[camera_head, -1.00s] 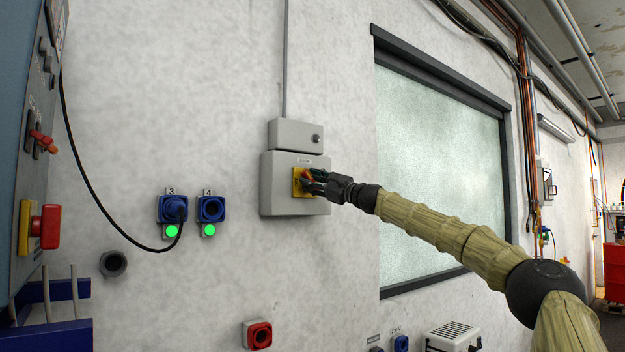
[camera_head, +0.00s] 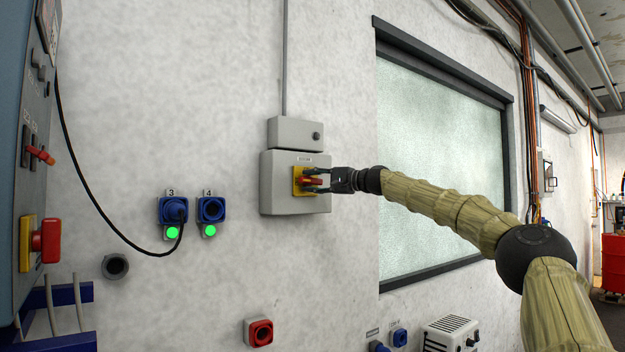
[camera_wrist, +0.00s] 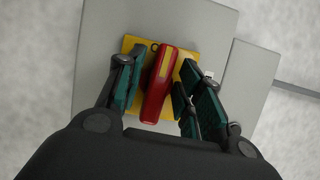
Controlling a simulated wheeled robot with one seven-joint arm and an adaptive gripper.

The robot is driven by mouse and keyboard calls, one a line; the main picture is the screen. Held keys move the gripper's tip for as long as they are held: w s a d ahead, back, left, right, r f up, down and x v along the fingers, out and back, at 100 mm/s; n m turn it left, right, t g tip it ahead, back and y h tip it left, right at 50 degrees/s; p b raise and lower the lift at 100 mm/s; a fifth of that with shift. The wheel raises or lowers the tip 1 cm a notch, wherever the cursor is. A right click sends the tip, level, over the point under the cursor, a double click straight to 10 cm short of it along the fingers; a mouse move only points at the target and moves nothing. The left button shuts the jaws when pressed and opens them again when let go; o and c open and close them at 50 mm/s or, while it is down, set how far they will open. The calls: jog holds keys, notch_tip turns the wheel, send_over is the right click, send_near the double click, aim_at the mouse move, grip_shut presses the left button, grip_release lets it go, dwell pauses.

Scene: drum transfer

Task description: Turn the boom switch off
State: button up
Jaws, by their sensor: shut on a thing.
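The boom switch is a red rotary handle (camera_head: 313,182) on a yellow plate (camera_head: 298,188), set on the front of a grey wall box (camera_head: 281,202). The handle lies about horizontal in the head view. In the wrist view the red handle (camera_wrist: 157,85), with a yellow stripe on it, sits between the fingers, over the yellow plate (camera_wrist: 147,112). My gripper (camera_head: 318,181) is shut on the handle, one finger above it and one below. In the wrist view my gripper (camera_wrist: 160,90) has its dark green finger pads along both sides of the handle.
A smaller grey box (camera_head: 294,133) with a conduit is directly above. Blue sockets 3 (camera_head: 173,209) and 4 (camera_head: 210,209) with green lights are to the left. A window (camera_head: 440,160) is behind my arm. A blue-grey cabinet (camera_head: 15,130) stands at the left edge.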

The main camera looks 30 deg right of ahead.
jog(key=shift+o, duration=0.2)
jog(key=shift+d+n, duration=0.1)
jog(key=shift+n, duration=0.3)
jog(key=o, duration=0.6)
jog(key=shift+d+f, duration=0.1)
jog(key=shift+s+d, duration=0.15)
jog(key=shift+s, duration=0.35)
jog(key=shift+d+v, duration=0.15)
jog(key=shift+v, duration=2.6)
jog(key=shift+d+v, duration=0.15)
jog(key=shift+v, duration=2.65)
